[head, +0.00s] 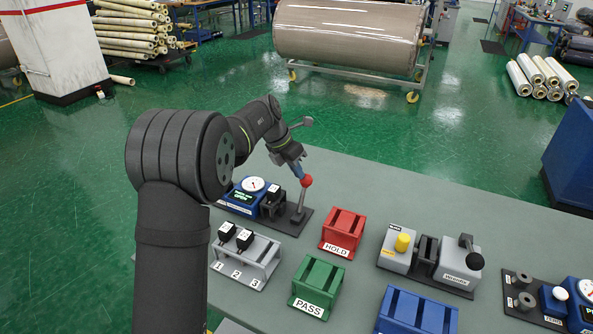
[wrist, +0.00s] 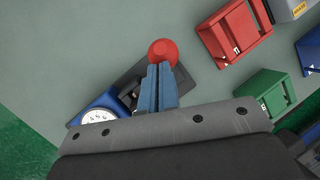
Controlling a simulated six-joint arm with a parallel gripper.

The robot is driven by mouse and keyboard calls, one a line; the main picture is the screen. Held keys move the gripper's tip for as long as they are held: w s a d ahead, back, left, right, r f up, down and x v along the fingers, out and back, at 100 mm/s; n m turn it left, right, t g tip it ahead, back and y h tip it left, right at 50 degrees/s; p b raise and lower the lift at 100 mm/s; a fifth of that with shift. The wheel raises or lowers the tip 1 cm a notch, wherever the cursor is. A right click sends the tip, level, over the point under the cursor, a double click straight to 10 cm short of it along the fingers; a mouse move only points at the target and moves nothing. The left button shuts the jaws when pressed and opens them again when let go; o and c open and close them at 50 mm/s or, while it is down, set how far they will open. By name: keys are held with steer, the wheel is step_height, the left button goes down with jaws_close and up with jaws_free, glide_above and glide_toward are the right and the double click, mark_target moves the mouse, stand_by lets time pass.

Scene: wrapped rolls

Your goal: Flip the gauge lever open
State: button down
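The gauge (head: 241,199) is a blue unit with a white dial and a green display, on a dark base plate near the table's far left edge. Its lever (head: 300,202) is a grey rod with a red ball knob (head: 306,181), standing nearly upright on the plate. My gripper (head: 299,172) is beside the knob on its left, with blue fingers together. In the wrist view the fingers (wrist: 158,85) reach the near side of the red knob (wrist: 162,51); whether they touch it I cannot tell. The gauge dial (wrist: 97,117) is partly hidden by my gripper body.
A red HOLD bin (head: 343,230), a green PASS bin (head: 317,287) and a blue bin (head: 415,312) stand on the grey table. A numbered rack (head: 245,260) stands in front of the gauge. A grey device with a yellow button (head: 403,242) is at right.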

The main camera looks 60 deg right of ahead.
steer(key=shift+d, duration=0.1)
steer(key=w+r, duration=0.3)
steer(key=r, duration=0.6)
steer(key=shift+a+r, duration=0.25)
steer(key=shift+f, duration=0.1)
step_height(320, 180, down, 7)
steer(key=s, duration=0.3)
steer(key=a+f+h, duration=0.2)
steer(key=a+h, duration=0.1)
steer(key=a, duration=0.4)
steer(key=shift+a+f+m, duration=0.15)
steer(key=shift+a+m, duration=0.15)
steer(key=shift+a, duration=0.05)
stand_by(0.3)
steer(key=shift+d, duration=0.1)
